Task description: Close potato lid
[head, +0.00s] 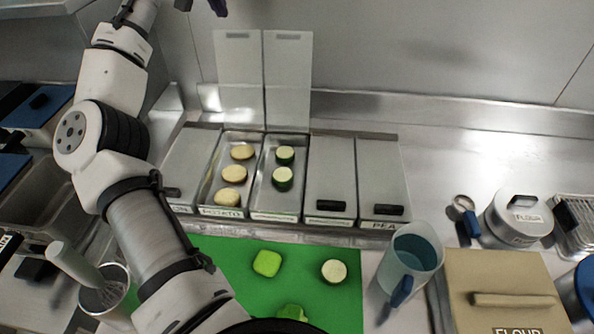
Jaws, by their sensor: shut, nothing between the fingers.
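The potato bin (207,205), labelled POTATO, is open and holds three pale round potato pieces (234,174) in a row. Its grey lid (238,85) stands upright behind it, against the back wall. My gripper (203,4) is at the top edge of the head view, above and to the left of the raised lid, and is cut off by the frame. It is shut and holds nothing. I see no contact with the lid.
The bin to the right (262,205) is also open, with green-skinned slices and its lid (288,85) raised. Neighbouring bins are closed. In front are a green board (225,250) with cut vegetables, a blue-grey jug (412,255) and flour containers (520,215).

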